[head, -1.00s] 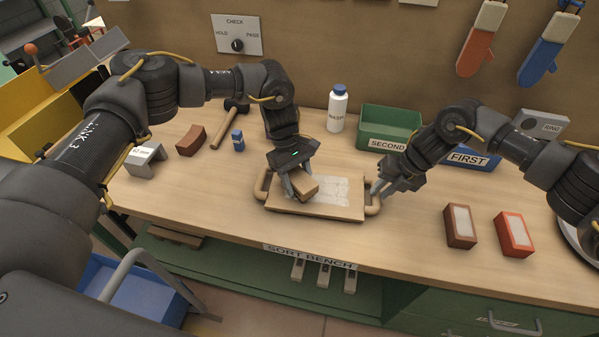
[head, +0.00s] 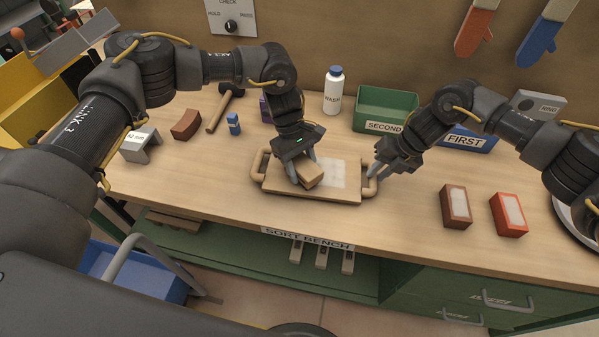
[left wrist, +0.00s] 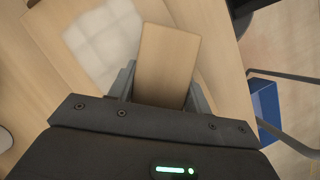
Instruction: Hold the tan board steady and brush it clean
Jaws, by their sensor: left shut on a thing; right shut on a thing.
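The tan board (head: 335,194) lies flat on the bench, with a rounded handle at each end. A pale whitish patch (head: 331,172) covers part of its right half. My left gripper (head: 303,172) is shut on a tan block-like brush (head: 311,178) over the board's middle, at the patch's left edge. The brush (left wrist: 167,65) also shows between the fingers in the left wrist view, beside the patch (left wrist: 105,45). Its underside is hidden, so contact with the board cannot be seen clearly. My right gripper (head: 375,170) is shut at the board's right handle (head: 371,188).
Behind the board stand a white wash bottle (head: 333,92), a green bin (head: 388,106) and a blue bin (head: 468,140). A hammer (head: 218,113) lies at the back left.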

